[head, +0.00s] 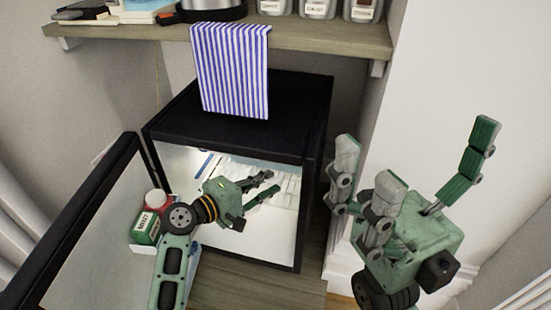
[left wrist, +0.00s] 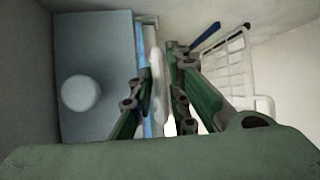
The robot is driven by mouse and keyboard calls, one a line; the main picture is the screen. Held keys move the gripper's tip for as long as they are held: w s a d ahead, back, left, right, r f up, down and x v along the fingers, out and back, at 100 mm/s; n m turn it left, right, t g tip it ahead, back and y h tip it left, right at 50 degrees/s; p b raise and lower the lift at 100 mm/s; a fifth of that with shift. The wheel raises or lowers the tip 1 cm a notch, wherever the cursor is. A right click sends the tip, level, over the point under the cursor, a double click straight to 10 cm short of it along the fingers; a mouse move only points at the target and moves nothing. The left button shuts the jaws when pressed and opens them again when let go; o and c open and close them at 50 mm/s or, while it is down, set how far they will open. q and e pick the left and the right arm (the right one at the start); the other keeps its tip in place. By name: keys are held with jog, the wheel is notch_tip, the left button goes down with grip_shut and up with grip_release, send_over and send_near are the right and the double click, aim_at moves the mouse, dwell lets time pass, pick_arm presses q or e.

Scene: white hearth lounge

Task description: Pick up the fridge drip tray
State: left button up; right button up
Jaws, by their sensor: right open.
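A pale blue-and-white flat strip (left wrist: 155,85), which may be the edge of the fridge drip tray, runs between my left fingers in the left wrist view. My left gripper (head: 270,186) reaches inside the open black mini fridge (head: 320,120). Its fingers (left wrist: 160,80) are apart, with the pale strip in the gap; whether they touch it is unclear. In the head view the arm and gripper hide part of the fridge's inside. My right gripper (head: 415,150) is open and empty, to the right of the fridge.
The fridge door (head: 95,240) stands open at left, with a green-and-white box (head: 146,227) and red-capped jar (head: 157,201) in its shelf. A white wire rack (left wrist: 228,72) is right of my fingers.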

pick_arm(q)
jog(key=shift+c, duration=0.4)
grip_shut()
jog(key=shift+r, duration=0.1)
